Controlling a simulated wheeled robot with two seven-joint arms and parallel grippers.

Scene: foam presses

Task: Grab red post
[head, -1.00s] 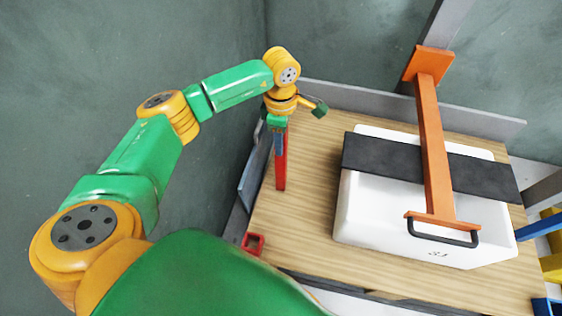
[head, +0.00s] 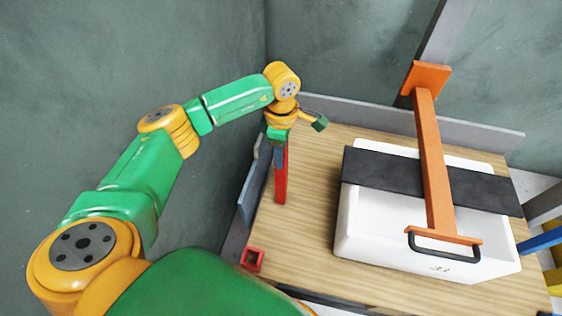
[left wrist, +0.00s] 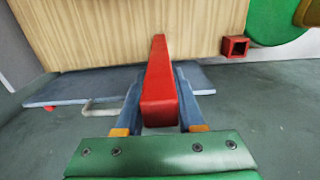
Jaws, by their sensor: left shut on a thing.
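The red post (head: 281,186) stands upright at the left side of the wooden table in the head view. In the left wrist view the red post (left wrist: 159,85) runs between the two fingers. My left gripper (head: 279,158) is shut on the post's upper part, coming from above; it also shows in the left wrist view (left wrist: 156,118). I cannot tell whether the post's lower end touches the table. My right gripper is not in view.
A small red square socket (head: 252,259) sits at the table's front left corner. A white box (head: 375,225) with a black band (head: 390,170) and an orange press arm (head: 433,165) over it fills the right side. Bare table top (head: 310,215) lies between post and box.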

